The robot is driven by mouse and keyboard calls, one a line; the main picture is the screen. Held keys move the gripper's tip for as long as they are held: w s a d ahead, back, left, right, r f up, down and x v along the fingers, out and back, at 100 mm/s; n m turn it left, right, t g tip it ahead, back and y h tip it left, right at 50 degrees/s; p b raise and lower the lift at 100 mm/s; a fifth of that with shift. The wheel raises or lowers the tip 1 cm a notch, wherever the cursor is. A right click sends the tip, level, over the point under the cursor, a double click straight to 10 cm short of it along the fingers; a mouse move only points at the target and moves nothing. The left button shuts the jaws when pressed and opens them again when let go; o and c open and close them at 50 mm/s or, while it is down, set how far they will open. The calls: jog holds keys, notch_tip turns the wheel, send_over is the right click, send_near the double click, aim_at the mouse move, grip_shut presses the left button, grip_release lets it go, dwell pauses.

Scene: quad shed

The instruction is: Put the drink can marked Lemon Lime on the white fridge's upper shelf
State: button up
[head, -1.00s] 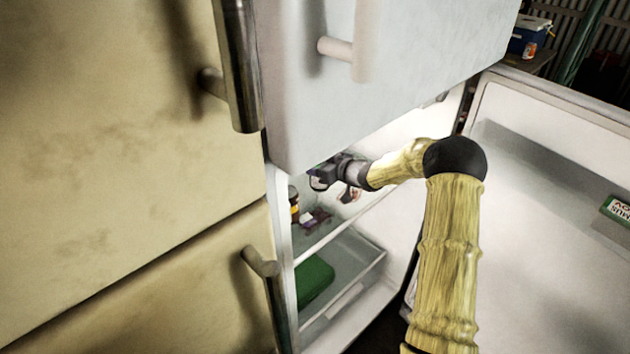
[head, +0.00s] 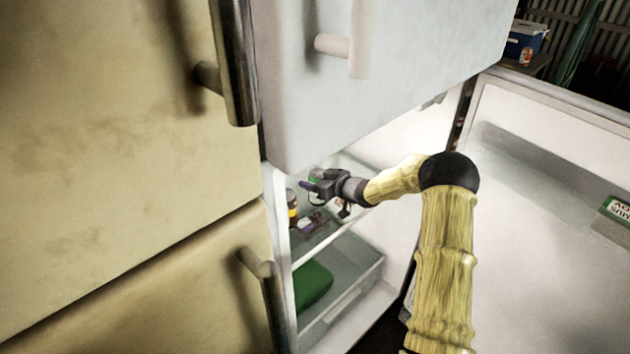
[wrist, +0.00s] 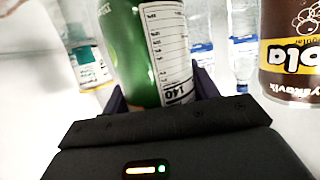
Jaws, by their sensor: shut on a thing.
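My gripper (head: 318,183) is inside the open white fridge (head: 400,135), above a glass shelf (head: 335,225). In the wrist view it is shut on a green can (wrist: 150,50) with a white nutrition label facing the camera. The can's name is not readable from this side. In the head view only a bit of green shows between the fingers. Whether the can's base touches the shelf cannot be told.
A brown cola can (wrist: 290,55) stands close on the right in the wrist view. A bottle with a teal label (wrist: 88,62) is on the left, and clear bottles (wrist: 242,45) stand behind. Below the shelf is a drawer holding something green (head: 312,284). The open fridge door (head: 540,200) is at right.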

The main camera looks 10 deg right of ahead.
jog(key=o, duration=1.2)
jog(key=p+v, duration=0.1)
jog(key=v, duration=1.1)
jog(key=shift+a, duration=0.1)
